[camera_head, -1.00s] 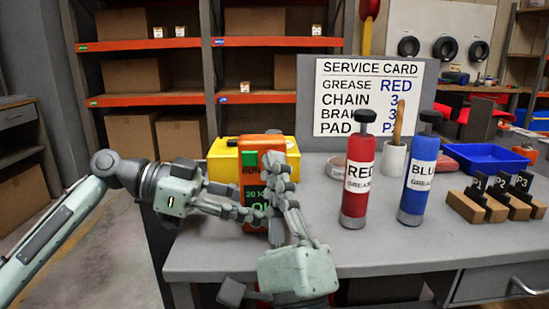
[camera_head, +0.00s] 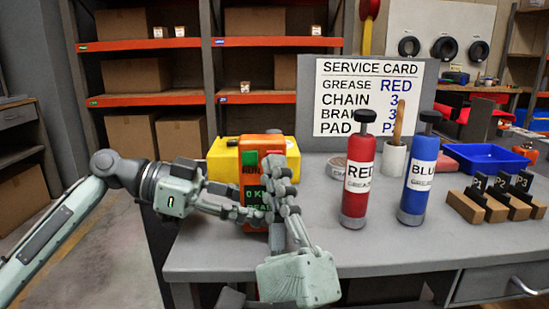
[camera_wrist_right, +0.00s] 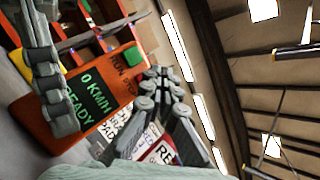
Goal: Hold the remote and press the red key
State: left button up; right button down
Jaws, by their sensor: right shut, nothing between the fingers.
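The orange remote (camera_head: 262,142) stands upright at the bench's left front, with a green key (camera_head: 250,158) and a red key (camera_head: 276,153) at the top. Its screen (camera_head: 255,198) reads 0 KMH and READY; it also shows in the right wrist view (camera_wrist_right: 85,92). My left gripper (camera_head: 247,213) is shut on the remote, reaching in from the left. My right gripper (camera_head: 276,166) is shut and empty in front of the remote, fingertips just below the red key in the head view. I cannot tell whether they touch. They hide part of the remote's right side.
A yellow case (camera_head: 222,160) stands behind the remote. A red grease bottle (camera_head: 358,180) and a blue one (camera_head: 419,180) stand to the right. Beyond are a blue tray (camera_head: 487,157) and pad blocks (camera_head: 492,207). The grey bench (camera_head: 400,250) is clear at its front.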

jog(key=shift+s, duration=0.15)
jog(key=shift+s, duration=2.5)
pick_arm(q)
jog(key=o, duration=1.1)
jog(key=shift+o, duration=0.2)
